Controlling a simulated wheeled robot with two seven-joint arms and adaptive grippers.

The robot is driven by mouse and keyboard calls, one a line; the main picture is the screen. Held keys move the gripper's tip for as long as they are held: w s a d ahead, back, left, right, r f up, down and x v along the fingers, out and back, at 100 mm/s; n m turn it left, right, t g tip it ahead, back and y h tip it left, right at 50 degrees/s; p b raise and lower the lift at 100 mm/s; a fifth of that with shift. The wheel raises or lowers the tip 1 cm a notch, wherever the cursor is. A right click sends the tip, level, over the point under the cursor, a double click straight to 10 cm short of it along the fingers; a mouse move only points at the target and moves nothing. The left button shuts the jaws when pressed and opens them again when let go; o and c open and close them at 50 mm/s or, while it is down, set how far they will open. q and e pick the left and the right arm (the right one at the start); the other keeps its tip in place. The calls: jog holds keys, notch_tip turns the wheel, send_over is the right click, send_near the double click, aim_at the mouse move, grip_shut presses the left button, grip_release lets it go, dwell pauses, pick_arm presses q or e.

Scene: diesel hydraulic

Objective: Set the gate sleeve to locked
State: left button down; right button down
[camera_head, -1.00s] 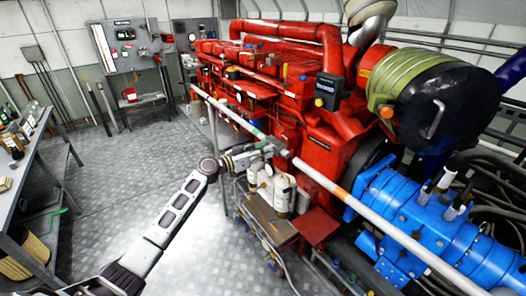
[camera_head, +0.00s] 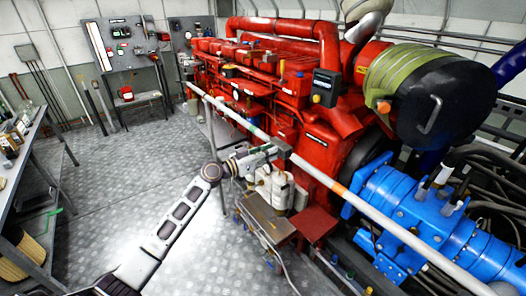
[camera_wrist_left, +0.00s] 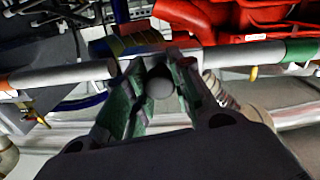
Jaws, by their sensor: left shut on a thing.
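A white rail (camera_head: 380,212) with orange and green bands runs diagonally across the head view. The gate sleeve (camera_head: 282,148) is a short grey piece on this rail; in the left wrist view its body (camera_wrist_left: 130,45) shows yellow, red and blue marks. My left gripper (camera_head: 270,152) reaches it from the left. In the left wrist view my left gripper (camera_wrist_left: 160,80) is shut on a round grey knob (camera_wrist_left: 160,88) just below the sleeve. The fingers cover part of the knob and sleeve. My right gripper is out of view.
The red engine (camera_head: 300,110) stands behind the rail, with a blue pump (camera_head: 430,215) at right. White canisters (camera_head: 272,188) and a metal cart (camera_head: 262,220) stand below the gripper. A workbench (camera_head: 30,160) is at left. The floor between is clear.

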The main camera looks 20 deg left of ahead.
pick_arm(q)
jog(key=shift+s+d+f, duration=0.1)
jog(key=shift+s+d, duration=0.8)
jog(key=shift+d, duration=0.2)
jog(key=shift+s+d+f, duration=0.1)
jog(key=shift+s+d, duration=0.75)
jog(key=shift+d, duration=0.25)
jog(key=c, duration=1.2)
grip_release()
jog(key=shift+s+d+r, duration=0.1)
jog(key=shift+r, duration=0.05)
jog(key=shift+o, duration=0.2)
jog(key=shift+a, duration=0.2)
jog(key=v, duration=1.1)
jog(key=shift+s+a, duration=0.2)
jog(key=shift+s, duration=0.1)
